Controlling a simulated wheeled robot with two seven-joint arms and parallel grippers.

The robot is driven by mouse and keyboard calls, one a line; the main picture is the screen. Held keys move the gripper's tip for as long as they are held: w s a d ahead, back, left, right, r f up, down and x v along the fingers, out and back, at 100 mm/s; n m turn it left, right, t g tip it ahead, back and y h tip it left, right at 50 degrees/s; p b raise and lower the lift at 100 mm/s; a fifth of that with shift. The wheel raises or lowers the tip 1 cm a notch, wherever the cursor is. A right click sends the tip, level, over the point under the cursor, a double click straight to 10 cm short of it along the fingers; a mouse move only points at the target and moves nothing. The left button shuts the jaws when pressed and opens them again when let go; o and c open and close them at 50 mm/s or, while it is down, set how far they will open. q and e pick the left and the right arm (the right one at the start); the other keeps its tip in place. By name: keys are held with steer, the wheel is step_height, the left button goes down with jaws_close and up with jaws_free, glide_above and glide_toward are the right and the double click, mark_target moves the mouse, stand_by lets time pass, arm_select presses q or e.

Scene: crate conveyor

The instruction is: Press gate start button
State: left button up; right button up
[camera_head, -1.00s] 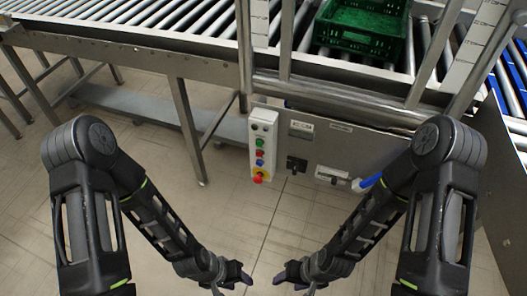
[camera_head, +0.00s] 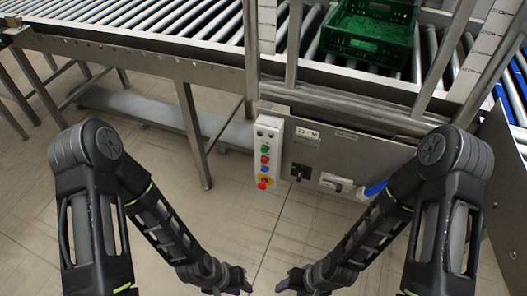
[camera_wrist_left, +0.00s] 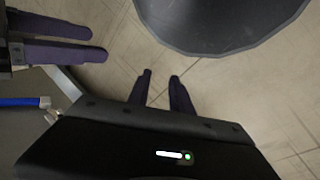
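The control box (camera_head: 269,150) is a light upright panel on the conveyor frame, ahead of me near the middle of the head view. It carries small buttons, including a green one (camera_head: 265,149), and a red mushroom button (camera_head: 263,183) on yellow at the bottom. Labels are too small to read. My left gripper (camera_head: 243,283) is low in the head view, below the box and apart from it. The left wrist view shows its two dark fingers (camera_wrist_left: 160,85) apart and empty. My right gripper (camera_head: 284,284) faces it; its fingers (camera_wrist_left: 98,42) show apart at the upper left of the wrist view.
A metal plate (camera_head: 325,160) with a small display (camera_head: 309,134) and switches adjoins the box. A green crate (camera_head: 368,35) stands on the roller conveyor (camera_head: 150,22) behind metal posts.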

arm_select(q)
jaws_close()
stand_by(1.4)
